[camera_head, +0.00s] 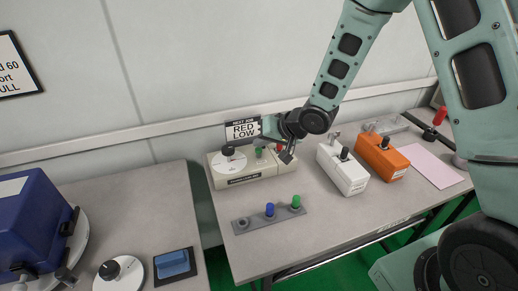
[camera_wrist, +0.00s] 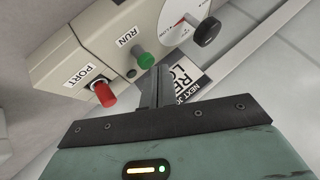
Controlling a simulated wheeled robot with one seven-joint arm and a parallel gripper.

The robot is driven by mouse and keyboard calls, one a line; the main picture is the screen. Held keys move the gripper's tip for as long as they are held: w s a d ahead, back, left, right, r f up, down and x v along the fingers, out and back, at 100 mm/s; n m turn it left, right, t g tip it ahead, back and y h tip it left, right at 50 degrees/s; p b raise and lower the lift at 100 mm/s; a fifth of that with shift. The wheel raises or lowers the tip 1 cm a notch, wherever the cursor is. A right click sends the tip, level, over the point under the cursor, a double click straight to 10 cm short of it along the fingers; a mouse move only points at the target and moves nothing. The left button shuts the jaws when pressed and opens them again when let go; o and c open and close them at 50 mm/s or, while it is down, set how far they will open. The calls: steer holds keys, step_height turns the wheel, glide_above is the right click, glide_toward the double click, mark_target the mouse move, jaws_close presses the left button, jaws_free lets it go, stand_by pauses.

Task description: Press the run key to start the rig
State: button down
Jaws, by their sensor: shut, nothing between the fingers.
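The rig, a cream box (camera_head: 245,181), stands at the back left of the right-hand table. It also shows in the wrist view (camera_wrist: 90,35). Its green run key (camera_wrist: 145,60), beside the label RUN, shows in the head view (camera_head: 259,151) too. A red plug (camera_wrist: 104,95) sits at the label PORT. A dial with a black knob (camera_wrist: 207,32) is at the rig's other end. My gripper (camera_head: 287,157) is shut and empty over the rig. In the wrist view its fingertips (camera_wrist: 160,70) are close beside the green key; I cannot tell whether they touch it.
A sign reading NEXT JOB RED LOW (camera_head: 242,130) stands behind the rig. A grey rack (camera_head: 251,223) in front holds a blue and a green plug. White (camera_head: 341,170) and orange (camera_head: 383,157) testers stand to the right. A gap separates the left table (camera_head: 140,210).

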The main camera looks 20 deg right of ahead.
steer(key=shift+f, duration=0.35)
steer(key=shift+r, duration=0.15)
stand_by(0.3)
steer(key=shift+r+p, duration=0.8)
steer(key=shift+p, duration=0.1)
step_height(320, 180, up, 6)
steer(key=p, duration=0.6)
